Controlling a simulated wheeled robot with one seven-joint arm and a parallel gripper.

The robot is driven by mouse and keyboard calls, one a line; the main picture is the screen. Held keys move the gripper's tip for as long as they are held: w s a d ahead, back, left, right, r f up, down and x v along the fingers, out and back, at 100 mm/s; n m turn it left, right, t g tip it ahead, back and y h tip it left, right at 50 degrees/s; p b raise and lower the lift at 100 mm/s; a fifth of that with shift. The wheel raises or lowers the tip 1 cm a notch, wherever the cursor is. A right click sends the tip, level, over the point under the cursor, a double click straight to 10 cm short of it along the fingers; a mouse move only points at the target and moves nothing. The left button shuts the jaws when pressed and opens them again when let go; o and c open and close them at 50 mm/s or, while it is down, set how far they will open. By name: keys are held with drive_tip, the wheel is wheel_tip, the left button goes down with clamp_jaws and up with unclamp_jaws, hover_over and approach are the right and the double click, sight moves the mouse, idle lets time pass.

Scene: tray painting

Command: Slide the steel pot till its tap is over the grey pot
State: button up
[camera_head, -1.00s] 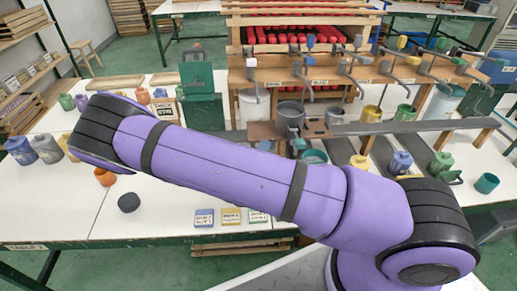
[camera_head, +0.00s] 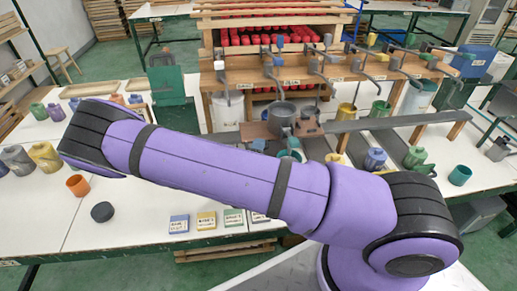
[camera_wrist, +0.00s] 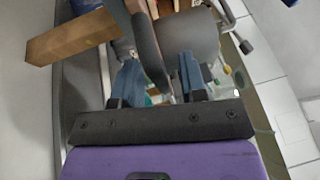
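The steel pot (camera_head: 282,118) is a dark grey vessel on a brown wooden board (camera_head: 255,131) in front of the tap rack. Its tap cannot be made out. A lighter grey vessel (camera_head: 308,111), probably the grey pot, shows partly just right of it. Contact with the strip is unclear. A large grey rounded body (camera_wrist: 190,38), likely the steel pot, is just beyond.
A white pot (camera_head: 227,108) stands left of the steel pot, a yellow pot (camera_head: 346,111) right. A teal pot (camera_head: 290,155) shows partly above my arm. Small labelled boxes (camera_head: 206,221) and a black disc (camera_head: 102,212) lie at the front. A wooden block (camera_wrist: 70,38) is near my gripper.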

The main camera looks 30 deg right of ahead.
drive_tip(key=v, duration=1)
drive_tip(key=shift+s+a, duration=0.25)
drive_tip(key=shift+s, duration=0.05)
idle(0.4)
drive_tip(key=s+d+r+m+g+y, duration=0.1)
drive_tip(key=s+d+r+m+g, duration=0.25)
drive_tip(key=r+m+g, duration=0.8)
drive_tip(key=s+d+r+m+g+y, duration=0.15)
drive_tip(key=d+r+m+g, duration=0.3)
drive_tip(key=r+m, duration=0.8)
drive_tip(key=s+r+m+t+y, duration=0.6)
drive_tip(key=s+r+m+y, duration=0.4)
drive_tip(key=r+m, duration=0.7)
drive_tip(key=s+a+m, duration=0.1)
drive_tip(key=s+m, duration=0.2)
drive_tip(key=m, duration=0.1)
drive_tip(key=shift+s+r, duration=0.15)
drive_tip(key=shift+s, duration=0.05)
